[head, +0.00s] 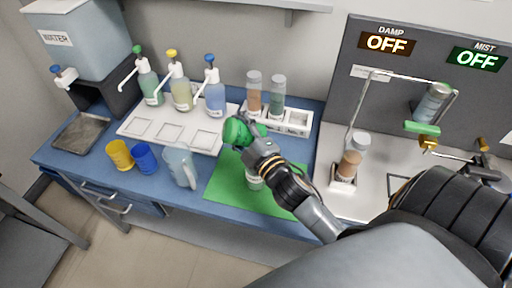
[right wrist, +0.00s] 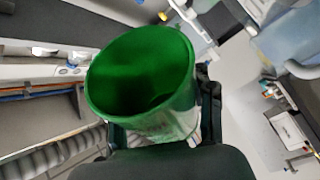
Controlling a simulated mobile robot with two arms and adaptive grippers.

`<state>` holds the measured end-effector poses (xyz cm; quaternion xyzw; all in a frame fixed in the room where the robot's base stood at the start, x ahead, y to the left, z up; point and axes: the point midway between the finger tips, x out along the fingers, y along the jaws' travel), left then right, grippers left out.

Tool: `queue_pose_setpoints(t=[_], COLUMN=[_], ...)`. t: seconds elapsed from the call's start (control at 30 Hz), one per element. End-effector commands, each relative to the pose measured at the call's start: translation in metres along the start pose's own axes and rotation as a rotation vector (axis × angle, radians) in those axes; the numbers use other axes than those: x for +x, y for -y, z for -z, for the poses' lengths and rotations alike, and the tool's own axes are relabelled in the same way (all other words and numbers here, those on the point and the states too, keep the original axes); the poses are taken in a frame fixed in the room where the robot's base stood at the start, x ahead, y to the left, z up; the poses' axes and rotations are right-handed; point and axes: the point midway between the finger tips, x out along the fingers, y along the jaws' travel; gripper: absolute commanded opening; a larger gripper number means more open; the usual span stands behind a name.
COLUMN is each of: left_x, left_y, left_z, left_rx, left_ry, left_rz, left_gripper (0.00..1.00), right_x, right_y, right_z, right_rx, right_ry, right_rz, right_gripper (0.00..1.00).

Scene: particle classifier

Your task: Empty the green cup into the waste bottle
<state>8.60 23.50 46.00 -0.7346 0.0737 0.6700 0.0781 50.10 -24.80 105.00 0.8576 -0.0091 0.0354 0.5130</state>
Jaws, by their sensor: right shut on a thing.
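The green cup (head: 238,132) is held in my right gripper (head: 248,140), above the far left edge of the green mat (head: 228,190). In the right wrist view the green cup (right wrist: 150,75) is tilted, with its mouth facing the camera; its inside looks plain dark green and I make out no contents. The fingers of my right gripper (right wrist: 160,130) close on its sides. A pale container (head: 254,182) stands on the mat, partly hidden behind my right arm; I cannot tell whether it is the waste bottle. My left gripper is not in view.
A clear pitcher (head: 181,165), a blue cup (head: 145,158) and a yellow cup (head: 119,154) stand left of the mat. A vial rack (head: 297,122) is behind the gripper. A machine with OFF signs (head: 387,43) is at right.

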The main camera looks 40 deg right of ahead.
Motion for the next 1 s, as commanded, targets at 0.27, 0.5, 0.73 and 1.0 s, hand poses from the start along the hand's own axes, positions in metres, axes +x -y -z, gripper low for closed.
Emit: queue_pose_setpoints(t=[0.27, 0.5, 0.73, 1.0], left_x=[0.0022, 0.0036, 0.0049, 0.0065], left_y=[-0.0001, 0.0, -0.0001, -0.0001], left_z=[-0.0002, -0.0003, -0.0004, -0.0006], left_rx=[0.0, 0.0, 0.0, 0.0], left_ry=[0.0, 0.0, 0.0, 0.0], left_rz=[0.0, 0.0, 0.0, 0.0], left_gripper=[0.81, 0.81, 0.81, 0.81], right_x=[-0.0006, -0.0009, -0.0012, -0.0016], right_y=[-0.0013, -0.0024, -0.0036, -0.005], right_z=[-0.0003, -0.0007, -0.0013, -0.0021], right_rx=[0.021, 0.039, 0.056, 0.075], right_ry=[-0.004, -0.006, -0.008, -0.011], right_rz=[-0.009, -0.016, -0.023, -0.032], right_gripper=[0.09, 0.09, 0.09, 0.08])
